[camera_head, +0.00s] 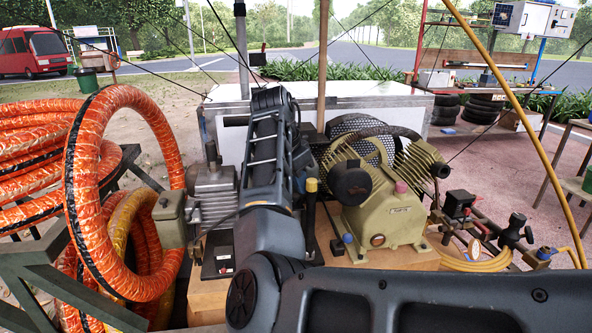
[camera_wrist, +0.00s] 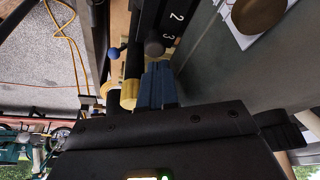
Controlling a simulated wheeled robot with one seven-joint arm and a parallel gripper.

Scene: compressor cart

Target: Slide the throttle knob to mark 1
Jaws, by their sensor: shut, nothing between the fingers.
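In the wrist view, a dark grey round knob (camera_wrist: 154,47), which looks like the throttle knob, sits on a dark strip (camera_wrist: 178,27). White figures 2 and 3 show on the strip, with the knob close to the 3. Mark 1 is not visible. My gripper (camera_wrist: 158,68) is shut and empty, its blue-grey fingers pointing at the knob from just below it in the picture. I cannot tell whether they touch it. In the head view my arm hides the gripper, the knob and the scale.
A yellow-topped black post (camera_wrist: 129,95) stands just left of my fingers; a blue knob (camera_wrist: 114,52) is nearby. A grey panel (camera_wrist: 215,65) lies to the right. In the head view the compressor (camera_head: 385,215) is right of my arm, and a grey motor (camera_head: 211,190) and orange hoses (camera_head: 84,190) are left.

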